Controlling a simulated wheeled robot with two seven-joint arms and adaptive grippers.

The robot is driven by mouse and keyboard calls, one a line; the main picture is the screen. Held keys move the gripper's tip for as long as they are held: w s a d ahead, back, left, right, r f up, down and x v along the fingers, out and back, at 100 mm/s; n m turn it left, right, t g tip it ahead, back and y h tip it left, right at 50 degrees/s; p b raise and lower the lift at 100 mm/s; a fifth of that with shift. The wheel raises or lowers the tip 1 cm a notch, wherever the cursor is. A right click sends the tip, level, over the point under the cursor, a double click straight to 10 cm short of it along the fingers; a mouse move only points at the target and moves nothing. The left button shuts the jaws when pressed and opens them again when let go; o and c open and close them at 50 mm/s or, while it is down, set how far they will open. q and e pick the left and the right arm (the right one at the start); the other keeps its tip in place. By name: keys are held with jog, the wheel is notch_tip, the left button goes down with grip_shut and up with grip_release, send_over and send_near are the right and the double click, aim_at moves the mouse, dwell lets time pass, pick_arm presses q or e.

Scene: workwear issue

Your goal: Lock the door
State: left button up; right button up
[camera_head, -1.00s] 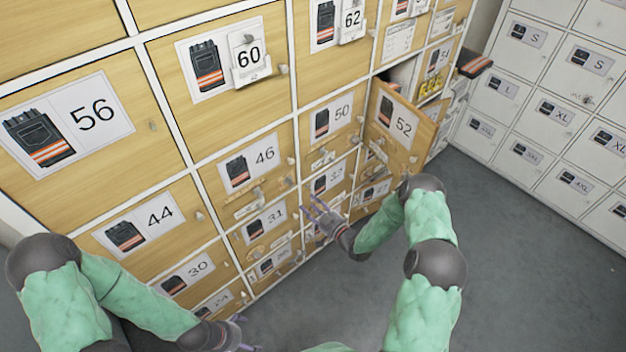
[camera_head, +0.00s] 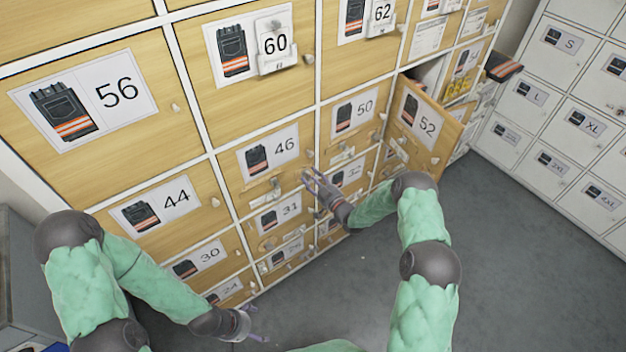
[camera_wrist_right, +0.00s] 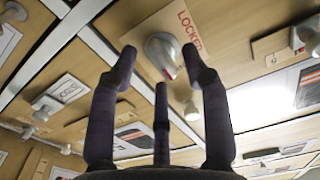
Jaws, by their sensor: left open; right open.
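The wooden locker door marked 46 (camera_head: 245,200) looks shut. My right gripper (camera_head: 311,179) is open and empty in front of its right edge. In the right wrist view, a grey turn knob (camera_wrist_right: 161,47) with a red mark shows between the spread fingers (camera_wrist_right: 160,66), beside a plate with red "LOCKED" lettering (camera_wrist_right: 189,30). I cannot tell whether the fingers touch the knob. In the head view the knob is small and partly hidden by the fingers. My left gripper (camera_head: 258,325) is open and empty, low in front of the lower lockers.
The door marked 52 (camera_head: 445,152) stands ajar and juts out to the right of my right gripper. Other numbered doors, such as 56 (camera_head: 150,130) and 50 (camera_head: 338,132), look shut. White lockers (camera_head: 545,150) stand at the right. The grey floor (camera_head: 500,270) is clear.

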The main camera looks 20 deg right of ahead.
grip_shut()
dwell(0.3)
jog(key=n+b, duration=0.4)
jog(key=n, duration=0.1)
jog(key=n+b, duration=0.4)
jog(key=b, duration=0.1)
jog(key=n+b, duration=0.5)
jog(key=shift+s+a+f+n, duration=0.1)
jog(key=shift+a+n, duration=0.2)
jog(key=shift+a, duration=0.1)
jog(key=shift+a+n+b, duration=0.1)
jog(key=shift+n+b, duration=1.25)
jog(key=shift+n, duration=0.35)
